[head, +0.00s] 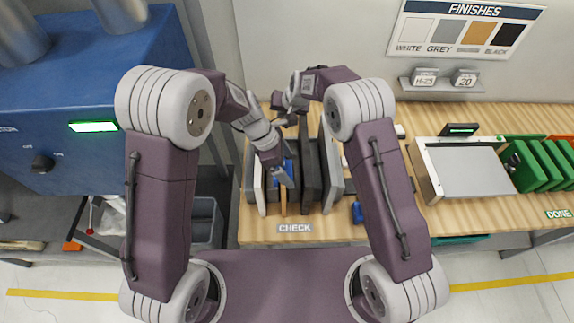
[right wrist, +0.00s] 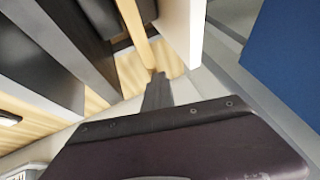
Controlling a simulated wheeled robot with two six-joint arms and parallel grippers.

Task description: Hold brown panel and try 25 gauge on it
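The brown panel (head: 283,202) stands on edge among other panels on the bench marked CHECK. Its light wood edge shows in the right wrist view (right wrist: 136,28). My left gripper (head: 284,175) is low over the near part of this panel, with a blue piece (head: 291,167) beside it. I cannot tell whether that piece is the 25 gauge or whether the gripper holds it. My right gripper (head: 284,112) is at the far end of the panels. In the right wrist view its dark fingers (right wrist: 157,92) reach toward the brown panel; contact and finger gap are unclear.
A white panel (head: 260,190) stands left of the brown one, and black and grey panels (head: 309,180) stand close on its right. Another blue piece (head: 357,212) lies on the bench to the right. A grey-topped tray (head: 430,185) and green panels (head: 535,168) are farther right.

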